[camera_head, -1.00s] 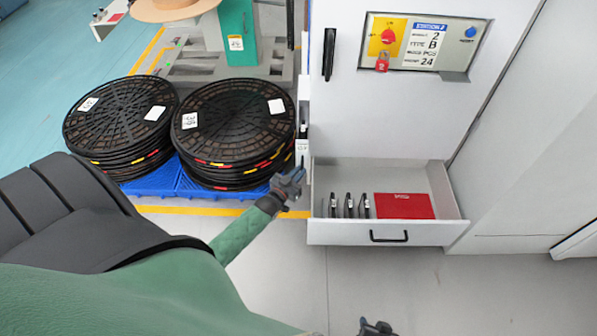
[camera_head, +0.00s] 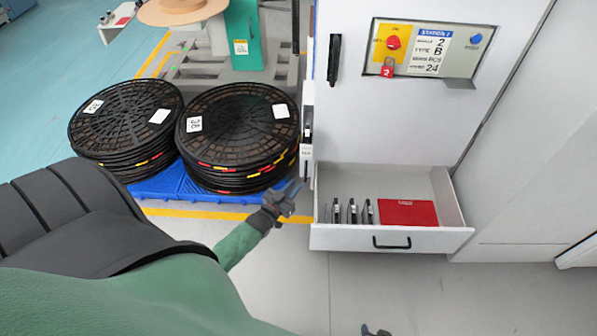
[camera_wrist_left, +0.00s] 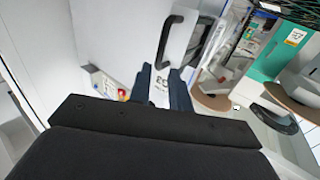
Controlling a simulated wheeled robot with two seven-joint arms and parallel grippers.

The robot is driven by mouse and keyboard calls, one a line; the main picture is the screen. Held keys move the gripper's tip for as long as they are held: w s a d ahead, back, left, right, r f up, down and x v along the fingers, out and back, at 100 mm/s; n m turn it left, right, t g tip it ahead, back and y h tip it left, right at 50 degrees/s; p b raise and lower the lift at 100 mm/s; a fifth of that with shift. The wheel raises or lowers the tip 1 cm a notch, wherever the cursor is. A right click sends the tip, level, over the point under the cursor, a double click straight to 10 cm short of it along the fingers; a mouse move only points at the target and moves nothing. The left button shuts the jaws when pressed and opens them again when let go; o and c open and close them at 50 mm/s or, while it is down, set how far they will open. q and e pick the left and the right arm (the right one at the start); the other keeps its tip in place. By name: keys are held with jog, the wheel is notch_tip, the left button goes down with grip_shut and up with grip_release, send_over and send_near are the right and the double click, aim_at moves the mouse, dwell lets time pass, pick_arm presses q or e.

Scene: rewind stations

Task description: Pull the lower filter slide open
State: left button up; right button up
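Narrow white filter slides with labels sit in the left edge of the white cabinet (camera_head: 418,120) in the head view. The lower filter slide (camera_head: 307,168) is partly seen, and I cannot tell how far it stands out. My left gripper (camera_head: 292,190) is just below and left of it, apart from it as far as I can see. In the left wrist view the two fingers of my left gripper (camera_wrist_left: 162,75) are parted, with a small white label between them and nothing clearly held. A black handle (camera_wrist_left: 168,38) is beyond the fingertips. My right gripper (camera_head: 376,332) barely shows at the bottom edge.
An open drawer (camera_head: 345,240) with several dark upright items and a red box (camera_head: 408,212) juts out right of my left gripper. Stacks of black reels (camera_head: 237,125) stand on a blue pallet (camera_head: 165,187) to the left. The floor in front is clear.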

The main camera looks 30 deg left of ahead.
pick_arm(q)
jog(key=shift+s, duration=1.1)
pick_arm(e)
jog(key=shift+f, duration=0.55)
jog(key=shift+r, duration=0.2)
